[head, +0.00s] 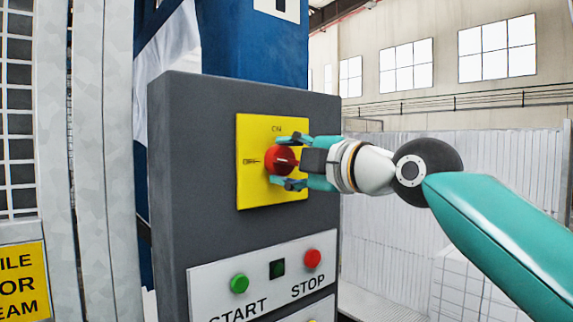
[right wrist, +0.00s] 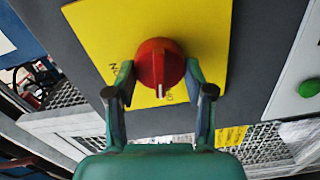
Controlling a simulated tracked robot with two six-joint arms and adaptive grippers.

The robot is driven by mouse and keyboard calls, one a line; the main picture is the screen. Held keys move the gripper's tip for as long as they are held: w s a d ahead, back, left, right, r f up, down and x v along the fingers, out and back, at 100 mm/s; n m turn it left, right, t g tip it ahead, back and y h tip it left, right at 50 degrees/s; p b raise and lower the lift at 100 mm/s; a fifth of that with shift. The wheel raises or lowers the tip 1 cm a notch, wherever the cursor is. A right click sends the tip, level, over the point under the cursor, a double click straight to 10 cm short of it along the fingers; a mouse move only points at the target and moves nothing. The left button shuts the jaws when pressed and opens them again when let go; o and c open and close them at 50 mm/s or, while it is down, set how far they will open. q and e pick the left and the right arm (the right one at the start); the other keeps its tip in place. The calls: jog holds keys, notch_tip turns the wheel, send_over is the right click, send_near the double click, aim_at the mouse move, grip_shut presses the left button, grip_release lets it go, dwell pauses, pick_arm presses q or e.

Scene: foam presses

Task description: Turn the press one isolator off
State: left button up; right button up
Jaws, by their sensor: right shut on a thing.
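The press isolator is a red round knob (head: 279,160) on a yellow plate (head: 250,195), fixed to a dark grey panel. ON is printed at the plate's top and OFF at its left. My right gripper (head: 286,163) comes from the right, shut on the knob with one finger above and one below. In the right wrist view the fingers (right wrist: 160,82) are either side of the red knob (right wrist: 160,62). Its white mark points down there, toward partly hidden lettering that matches the OFF side. My left gripper is not in view.
Below the plate, a white label strip carries a green START button (head: 239,283), a small dark window (head: 277,268) and a red STOP button (head: 313,258). A yellow sign (head: 22,283) and mesh guard stand at the left. Corrugated white fencing (head: 400,200) is behind my right arm.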

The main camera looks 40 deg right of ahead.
jog(key=shift+w+a+f+n, duration=0.1)
jog(key=shift+f+n, duration=0.1)
jog(key=shift+n, duration=0.4)
jog(key=shift+a+f+n, duration=0.1)
jog(key=shift+f+n, duration=0.05)
jog(key=shift+n, duration=0.45)
jog(key=o, duration=1.2)
jog(key=shift+c, duration=0.2)
jog(key=shift+r, duration=0.15)
jog(key=shift+d, duration=0.1)
jog(key=shift+s, duration=0.4)
jog(key=s, duration=1.1)
jog(key=shift+s+d, duration=0.15)
jog(key=shift+d, duration=0.3)
